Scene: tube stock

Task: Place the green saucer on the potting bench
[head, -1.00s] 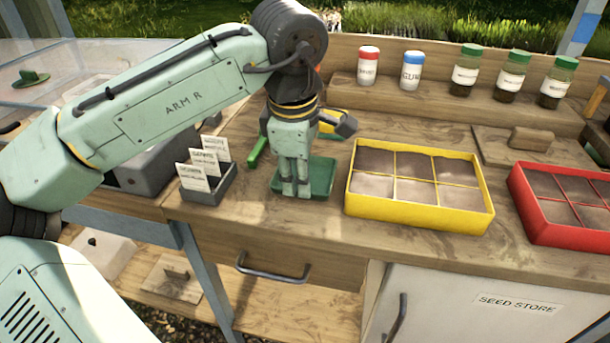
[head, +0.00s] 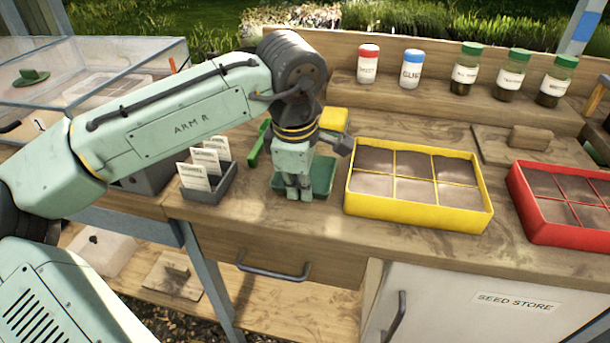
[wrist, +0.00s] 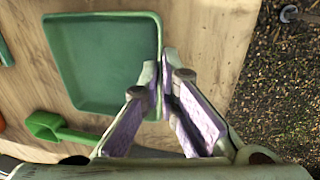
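The green saucer (head: 322,176) is a shallow square tray at the front left of the wooden potting bench (head: 285,228). It looks flat on the bench top. In the wrist view the saucer (wrist: 105,60) fills the upper left. My gripper (head: 298,194) points down at the saucer and hides part of it in the head view. In the wrist view my gripper (wrist: 160,64) has its fingertips close together on both sides of the saucer's right rim, with the rim between them.
A grey card holder (head: 215,188) stands just left of the saucer, and a yellow seed tray (head: 420,217) just right. A green scoop (wrist: 62,131) lies beside the saucer. A yellow item (head: 334,120) is behind. A red tray (head: 540,230) stands farther right. The bench edge is close in front.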

